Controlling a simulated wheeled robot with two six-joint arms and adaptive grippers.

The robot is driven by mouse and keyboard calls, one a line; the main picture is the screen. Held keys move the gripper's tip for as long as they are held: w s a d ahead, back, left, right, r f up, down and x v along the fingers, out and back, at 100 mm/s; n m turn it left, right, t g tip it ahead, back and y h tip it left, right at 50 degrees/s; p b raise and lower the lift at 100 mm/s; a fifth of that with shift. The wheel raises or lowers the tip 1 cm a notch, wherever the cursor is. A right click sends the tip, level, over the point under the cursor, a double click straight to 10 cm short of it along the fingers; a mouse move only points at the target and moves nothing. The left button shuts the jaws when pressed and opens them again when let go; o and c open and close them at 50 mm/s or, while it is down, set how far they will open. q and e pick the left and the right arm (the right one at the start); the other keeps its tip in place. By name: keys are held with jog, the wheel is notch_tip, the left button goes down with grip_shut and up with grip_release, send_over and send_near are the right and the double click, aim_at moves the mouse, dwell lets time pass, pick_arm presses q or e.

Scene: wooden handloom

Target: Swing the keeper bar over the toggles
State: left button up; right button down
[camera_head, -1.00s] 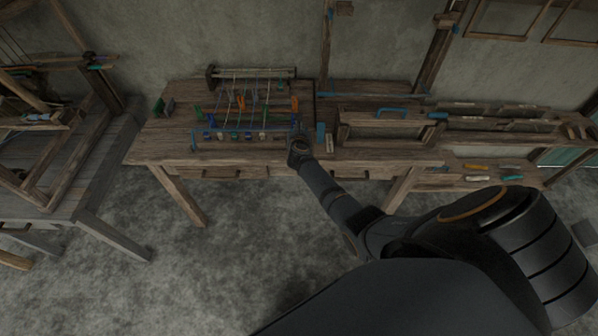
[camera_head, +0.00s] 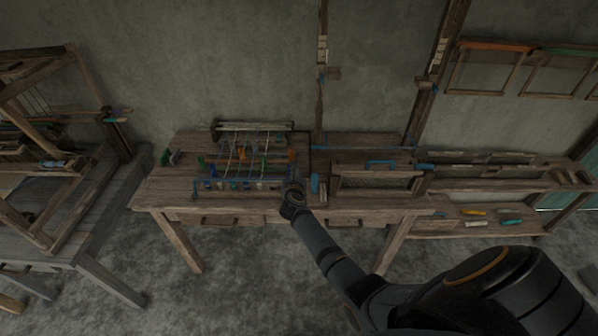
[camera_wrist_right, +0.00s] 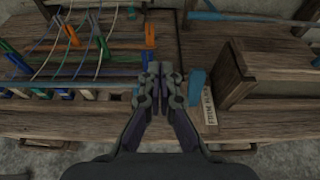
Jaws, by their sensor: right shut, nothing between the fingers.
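A thin dark blue bar (camera_head: 243,180), which looks like the keeper bar, runs along the front of the strung rack on the bench. A row of small coloured toggles (camera_head: 233,185) stands just in front of it. In the right wrist view the bar (camera_wrist_right: 70,84) runs from the left towards my fingers, above the toggles (camera_wrist_right: 65,94). My right gripper (camera_wrist_right: 157,72) is shut and empty at the bar's right end. I cannot tell whether it touches the bar. In the head view my right gripper (camera_head: 296,184) hides that end. My left gripper is out of view.
Coloured threads and an orange clip (camera_wrist_right: 72,35) lie left of my fingers. A blue block (camera_wrist_right: 197,88) and a labelled strip (camera_wrist_right: 209,107) are close on the right, beside a wooden box frame (camera_head: 375,180). A loom (camera_head: 45,170) stands at far left.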

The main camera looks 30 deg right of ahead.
pick_arm(q)
jog(key=shift+w+a+r, duration=0.25)
jog(key=shift+w+r, duration=0.15)
jog(key=shift+w, duration=0.05)
pick_arm(e)
jog(key=r, duration=0.1)
jog(key=s+a+r, duration=0.1)
jog(key=r, duration=0.1)
jog(key=a+r, duration=0.1)
jog(key=shift+s+a+r, duration=0.1)
jog(key=shift+s+r, duration=0.05)
jog(key=shift+s, duration=0.25)
